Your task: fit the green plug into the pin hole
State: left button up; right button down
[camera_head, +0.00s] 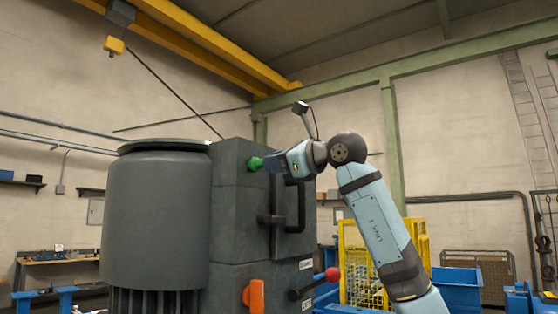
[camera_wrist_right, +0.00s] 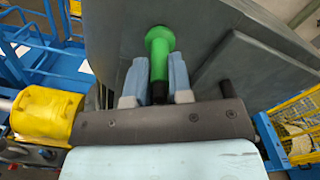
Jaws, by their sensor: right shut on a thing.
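The green plug (camera_head: 256,163) is at the upper part of the dark grey machine housing (camera_head: 233,215). It also shows in the wrist view (camera_wrist_right: 159,45), its wide green end pointing away from my gripper and its narrower part between the fingers. My right gripper (camera_head: 275,162) is shut on the plug, with a pale blue finger on each side of it in the wrist view (camera_wrist_right: 156,82). The plug's far end appears at or very near the grey surface; I cannot tell whether it touches. The pin hole is not visible. My left gripper is not in view.
A dark handle (camera_head: 292,205) sticks out of the housing below my right gripper. Lower down are a red-knobbed lever (camera_head: 332,274) and an orange part (camera_head: 254,296). A yellow cage (camera_head: 352,255) and blue bins (camera_head: 457,288) stand behind at the right.

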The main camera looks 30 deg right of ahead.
jog(key=shift+w+a, duration=0.2)
jog(key=shift+w, duration=0.2)
jog(key=c, duration=1)
grip_release()
jog(key=shift+o, duration=0.2)
jog(key=b+v, duration=0.4)
jog(key=v, duration=1)
jog(key=shift+w+a, duration=0.1)
